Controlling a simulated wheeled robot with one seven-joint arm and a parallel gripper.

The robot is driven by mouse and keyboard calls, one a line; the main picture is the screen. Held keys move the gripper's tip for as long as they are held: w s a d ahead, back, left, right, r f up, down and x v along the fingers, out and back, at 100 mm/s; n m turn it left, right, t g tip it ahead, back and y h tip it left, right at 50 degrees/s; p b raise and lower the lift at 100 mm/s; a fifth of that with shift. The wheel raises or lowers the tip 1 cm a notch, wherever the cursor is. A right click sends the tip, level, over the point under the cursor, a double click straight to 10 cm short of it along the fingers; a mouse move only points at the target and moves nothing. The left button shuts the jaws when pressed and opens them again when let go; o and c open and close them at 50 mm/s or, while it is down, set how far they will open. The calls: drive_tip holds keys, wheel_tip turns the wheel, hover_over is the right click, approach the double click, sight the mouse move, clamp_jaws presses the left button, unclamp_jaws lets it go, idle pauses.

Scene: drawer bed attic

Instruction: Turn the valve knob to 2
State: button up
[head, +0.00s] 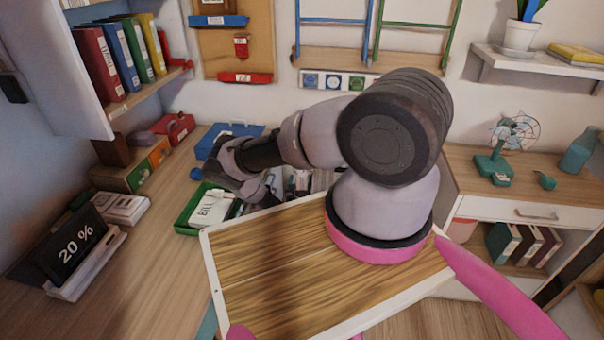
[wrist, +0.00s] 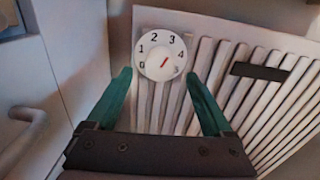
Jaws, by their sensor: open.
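The valve knob (wrist: 150,42) is a round white dial in the wrist view, with black numbers around its face and a short red mark low on it. The numbers 1, 2, 3 and 4 read clearly; 2 is near the top. The red mark lies below the centre, away from the 2; its exact setting is hard to tell. My gripper (wrist: 158,75) is open, its two green fingers on either side of the knob's lower part. I cannot tell whether they touch it. The knob does not show in the head view.
A white ribbed radiator (wrist: 208,58) lies behind the knob, with a dark bar (wrist: 259,71) on it. A pale panel with a handle (wrist: 25,135) stands at the left. In the head view, a desk (head: 130,245) holds a 20 % sign (head: 78,245) and a green tray (head: 187,215).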

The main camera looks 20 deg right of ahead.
sight(302, 174)
drive_tip(key=x, duration=0.5)
drive_tip(key=shift+w, duration=0.1)
clamp_jaws()
